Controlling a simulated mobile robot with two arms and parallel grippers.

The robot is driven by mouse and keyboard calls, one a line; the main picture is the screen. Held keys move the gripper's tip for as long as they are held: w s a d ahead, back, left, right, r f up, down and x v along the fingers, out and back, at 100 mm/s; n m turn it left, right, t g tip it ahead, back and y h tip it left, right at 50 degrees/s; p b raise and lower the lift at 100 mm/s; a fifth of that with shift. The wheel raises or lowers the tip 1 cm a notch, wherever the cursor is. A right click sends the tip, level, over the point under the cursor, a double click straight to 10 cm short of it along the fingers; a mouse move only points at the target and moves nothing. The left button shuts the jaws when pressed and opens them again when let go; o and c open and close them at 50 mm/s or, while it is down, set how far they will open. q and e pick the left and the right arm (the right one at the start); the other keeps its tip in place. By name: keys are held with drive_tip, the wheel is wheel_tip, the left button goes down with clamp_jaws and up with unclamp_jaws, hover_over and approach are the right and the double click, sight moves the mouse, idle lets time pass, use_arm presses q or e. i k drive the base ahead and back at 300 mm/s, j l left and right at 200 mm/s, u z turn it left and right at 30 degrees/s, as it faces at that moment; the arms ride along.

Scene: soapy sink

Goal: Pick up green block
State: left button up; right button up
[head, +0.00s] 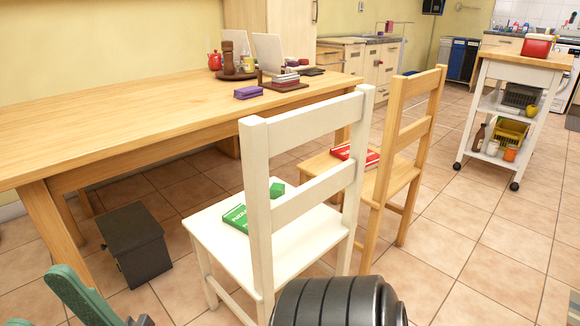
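The green block (277,189) is small and lies on the seat of the white chair (205,222), near the backrest posts. A green book (236,218) lies on the same seat, to the block's left and nearer to me.
The white chair's backrest (308,190) stands upright just right of the block. A wooden chair (400,178) with a red book (355,155) is beyond. A long table (120,110) runs behind. A dark bin (134,245) is on the floor left of the chair. Floor at right is open.

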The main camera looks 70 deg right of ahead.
sight(277, 190)
drive_tip(key=l+z, duration=0.1)
drive_tip(key=z, duration=0.4)
drive_tip(key=l+z, duration=0.15)
drive_tip(key=z, duration=0.3)
drive_tip(key=l+z, duration=0.1)
drive_tip(key=z, duration=0.4)
drive_tip(key=l+z, duration=0.1)
drive_tip(key=z, duration=0.35)
